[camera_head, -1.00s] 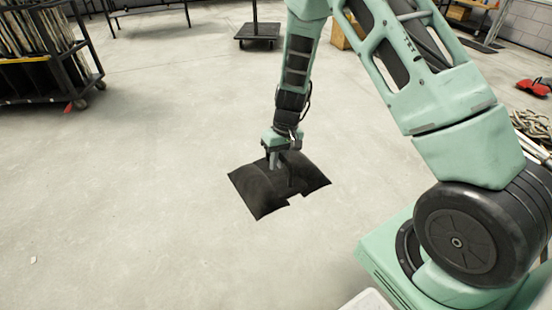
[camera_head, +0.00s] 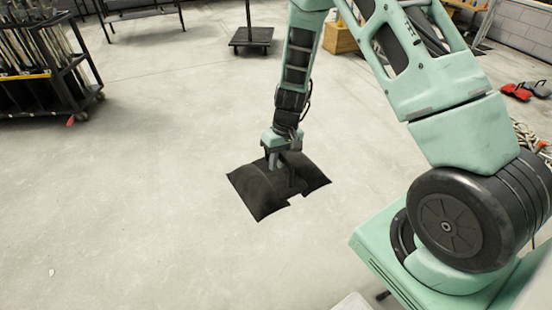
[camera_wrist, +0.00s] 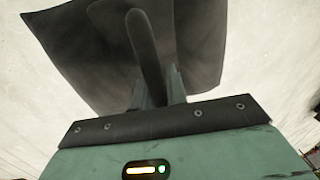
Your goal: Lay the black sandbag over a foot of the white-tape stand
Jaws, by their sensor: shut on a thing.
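The black sandbag (camera_head: 262,188) hangs from my gripper (camera_head: 282,160) in the middle of the head view. It looks like two flat panels joined at a middle strap, and its panels spread to either side. My gripper is shut on the sandbag's strap. In the wrist view the sandbag (camera_wrist: 85,50) fills the upper middle, with its dark strap (camera_wrist: 145,50) running to my gripper (camera_wrist: 160,88). How high the sandbag is above the floor is hard to tell. I cannot make out a stand with white tape in either view.
A black wheeled rack (camera_head: 45,75) stands at the upper left. A dark wheeled base with a post (camera_head: 251,38) stands at the top middle. A wooden box (camera_head: 341,38), red items (camera_head: 518,92) and coiled rope (camera_head: 530,135) are at the right. The floor between is clear.

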